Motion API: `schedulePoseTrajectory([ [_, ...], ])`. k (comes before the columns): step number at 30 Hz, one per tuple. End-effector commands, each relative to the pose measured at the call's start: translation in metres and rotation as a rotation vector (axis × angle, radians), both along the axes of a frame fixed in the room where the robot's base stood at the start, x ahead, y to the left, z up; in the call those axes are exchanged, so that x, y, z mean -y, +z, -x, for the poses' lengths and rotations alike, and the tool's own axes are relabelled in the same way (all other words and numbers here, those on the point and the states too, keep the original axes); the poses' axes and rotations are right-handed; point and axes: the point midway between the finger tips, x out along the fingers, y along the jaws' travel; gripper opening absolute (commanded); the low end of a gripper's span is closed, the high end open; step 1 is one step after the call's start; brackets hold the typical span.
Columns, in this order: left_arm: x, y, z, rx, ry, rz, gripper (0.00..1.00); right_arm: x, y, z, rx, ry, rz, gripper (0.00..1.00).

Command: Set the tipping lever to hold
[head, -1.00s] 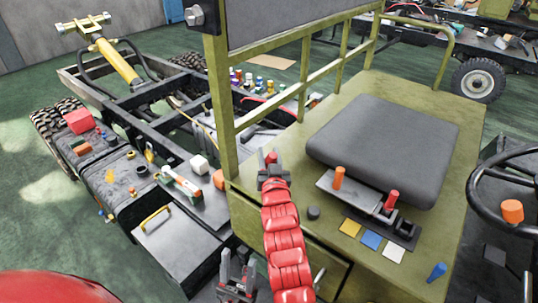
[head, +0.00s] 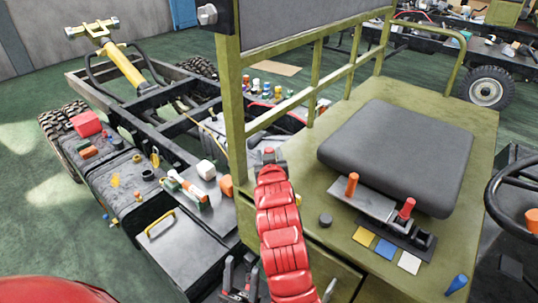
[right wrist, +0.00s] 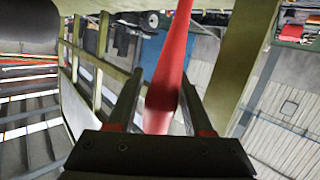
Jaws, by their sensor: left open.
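The lever console (head: 418,232) stands on the olive seat box in front of the grey cushion. It carries a red-knobbed lever (head: 406,208) and, to its left, an orange handle (head: 352,185) on a grey plate. Yellow, blue and white cards (head: 386,249) lie before it. My left gripper (head: 240,270) is open and empty, low in the picture beside the box. My right arm reaches up to the box's left corner; its gripper (head: 268,156) is mostly hidden there. In the right wrist view its fingers (right wrist: 158,95) stand apart with a red bar (right wrist: 168,80) between them; contact is unclear.
The olive guard frame (head: 238,110) rises behind the right gripper. The steering wheel (head: 490,190) is at the right. The chassis with a grey toolbox (head: 180,250) lies left.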

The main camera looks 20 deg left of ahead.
Motion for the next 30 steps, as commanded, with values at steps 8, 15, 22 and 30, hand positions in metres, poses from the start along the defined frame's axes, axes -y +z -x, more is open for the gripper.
schedulePoseTrajectory([
  [8, 0.000, 0.000, 0.000, 0.000, 0.000, 0.000, 0.50, 0.000, 0.001, 0.000, 0.001, 0.001, -0.003, 0.69],
  [15, 0.000, 0.001, 0.000, 0.000, 0.000, 0.000, 0.50, 0.002, 0.004, 0.007, 0.003, 0.001, -0.005, 0.69],
  [22, 0.000, 0.006, 0.000, 0.000, 0.000, 0.000, 0.50, 0.015, 0.013, 0.039, 0.005, 0.001, -0.006, 0.69],
  [30, 0.000, 0.010, 0.000, 0.000, 0.000, 0.000, 0.50, 0.036, 0.025, 0.089, 0.002, 0.003, -0.004, 0.69],
])
